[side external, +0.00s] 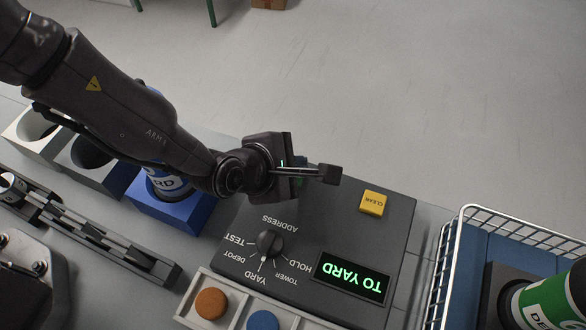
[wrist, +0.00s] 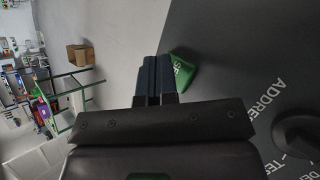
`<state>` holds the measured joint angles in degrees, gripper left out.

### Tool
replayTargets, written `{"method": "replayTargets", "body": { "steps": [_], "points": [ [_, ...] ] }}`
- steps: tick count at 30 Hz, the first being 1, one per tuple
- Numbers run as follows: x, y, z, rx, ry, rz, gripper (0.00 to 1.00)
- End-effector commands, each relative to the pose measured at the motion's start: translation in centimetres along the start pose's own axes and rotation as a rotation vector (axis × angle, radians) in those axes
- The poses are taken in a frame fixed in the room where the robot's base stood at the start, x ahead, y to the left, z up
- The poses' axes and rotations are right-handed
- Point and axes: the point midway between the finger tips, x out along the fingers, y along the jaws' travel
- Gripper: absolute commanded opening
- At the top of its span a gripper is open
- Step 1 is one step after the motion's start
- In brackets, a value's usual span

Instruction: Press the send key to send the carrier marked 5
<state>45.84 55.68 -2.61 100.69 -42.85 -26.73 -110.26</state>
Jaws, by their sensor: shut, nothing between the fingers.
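My gripper (side external: 330,173) is shut and empty over the far part of the dark control panel (side external: 390,235). In the wrist view its closed fingers (wrist: 158,72) overlap the left side of a green key (wrist: 187,66). The address dial (side external: 269,243) points at YARD, and the display (side external: 350,277) reads TO YARD. A carrier (side external: 167,184) with a partly hidden label ending in RD stands in the blue port (side external: 180,211). No number 5 is visible.
A yellow CLEAR key (side external: 373,202) lies right of my gripper. Orange (side external: 211,303) and blue (side external: 263,321) round pieces sit along the near edge. A white wire basket (side external: 444,270) with a green-labelled carrier (side external: 548,302) stands at right. Grey and dark ports are at left.

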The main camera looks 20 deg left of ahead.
Motion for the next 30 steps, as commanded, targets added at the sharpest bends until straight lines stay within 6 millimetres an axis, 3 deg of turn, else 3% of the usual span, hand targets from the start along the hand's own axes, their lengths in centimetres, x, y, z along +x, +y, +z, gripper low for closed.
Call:
{"method": "replayTargets", "body": {
  "steps": [30],
  "points": [
    [0.55, -0.38, -0.44, 0.0, 0.001, 0.0, 0.0]
  ]
}}
